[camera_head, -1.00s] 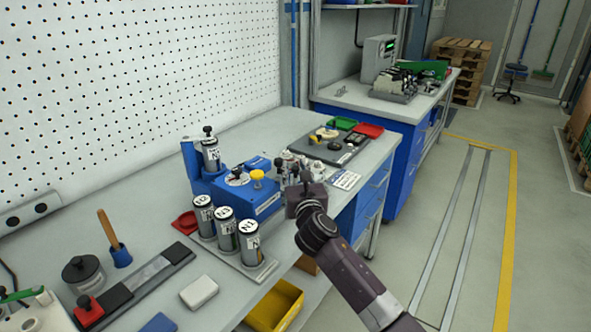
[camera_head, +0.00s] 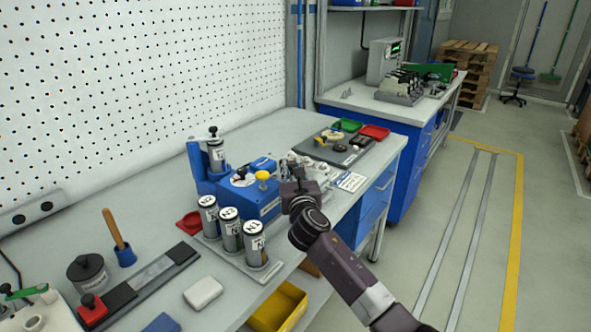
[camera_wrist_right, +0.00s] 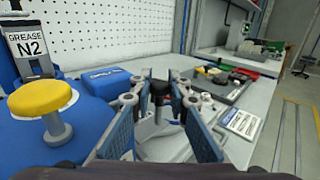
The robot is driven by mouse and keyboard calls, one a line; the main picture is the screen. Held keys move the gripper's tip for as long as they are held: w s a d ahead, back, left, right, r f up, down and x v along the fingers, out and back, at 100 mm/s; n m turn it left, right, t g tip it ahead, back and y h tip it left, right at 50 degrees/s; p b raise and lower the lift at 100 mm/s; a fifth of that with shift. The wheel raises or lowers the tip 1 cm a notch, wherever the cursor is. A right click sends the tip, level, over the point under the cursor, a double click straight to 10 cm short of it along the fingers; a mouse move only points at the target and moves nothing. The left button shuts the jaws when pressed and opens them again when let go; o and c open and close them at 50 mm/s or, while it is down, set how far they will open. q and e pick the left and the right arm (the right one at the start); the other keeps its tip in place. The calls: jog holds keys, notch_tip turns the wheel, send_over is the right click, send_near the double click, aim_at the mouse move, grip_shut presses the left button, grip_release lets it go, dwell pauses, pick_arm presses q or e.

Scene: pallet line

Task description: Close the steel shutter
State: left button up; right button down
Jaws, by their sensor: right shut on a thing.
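My right gripper (camera_head: 297,164) reaches over the bench beside the blue unit (camera_head: 268,204). In the right wrist view its two blue-padded fingers (camera_wrist_right: 160,98) are shut on a small black knob with a pale grey post or body under it. The fingers hide much of this part, and I cannot tell for sure that it is the steel shutter's handle. The blue unit carries a yellow knob (camera_head: 262,176), which is large at the left of the wrist view (camera_wrist_right: 42,100), and a black knob (camera_head: 241,172). My left gripper is not in view.
A dark tray (camera_head: 333,148) with small parts and a white card (camera_head: 350,181) lie to the right. The aisle floor (camera_head: 440,240) is clear.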

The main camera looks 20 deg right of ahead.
jog(key=c, duration=1.8)
grip_release()
jog(key=shift+c, duration=0.2)
jog(key=shift+s, duration=0.2)
jog(key=s+a, duration=0.1)
jog(key=s, duration=1)
jog(key=shift+s+a, duration=0.2)
jog(key=shift+s, duration=0.15)
jog(key=shift+c, duration=0.2)
